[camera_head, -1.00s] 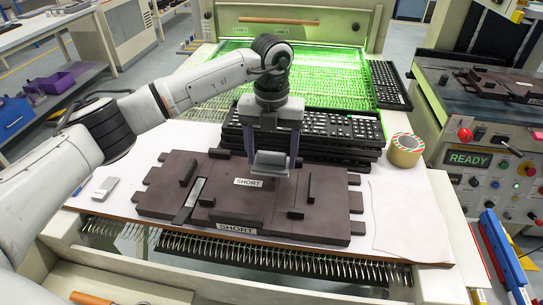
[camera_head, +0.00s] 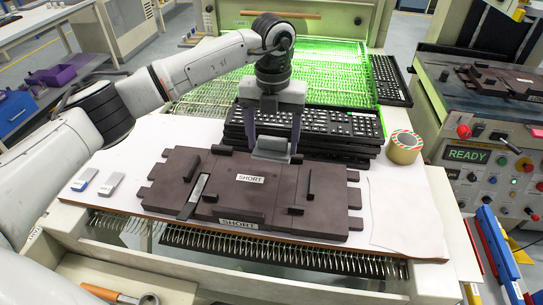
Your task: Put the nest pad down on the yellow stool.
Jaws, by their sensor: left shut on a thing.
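My left gripper (camera_head: 273,145) hangs over the far edge of the dark brown plate. It is shut on a small grey block, the nest pad (camera_head: 272,147), with a purple-blue finger at each side. The pad looks held just above the plate's back edge, though I cannot tell the exact gap. The brown plate (camera_head: 226,188) bears "SHORT" labels and lies on the white worktable. The yellow stool is not in view. My right gripper is not in view.
A stack of black keyboards (camera_head: 337,122) stands behind the plate, close to my gripper. A tape roll (camera_head: 405,147) and a white sheet (camera_head: 404,208) lie at the right. Two small grey pieces (camera_head: 112,184) lie at the left. A control panel (camera_head: 480,165) stands at the right.

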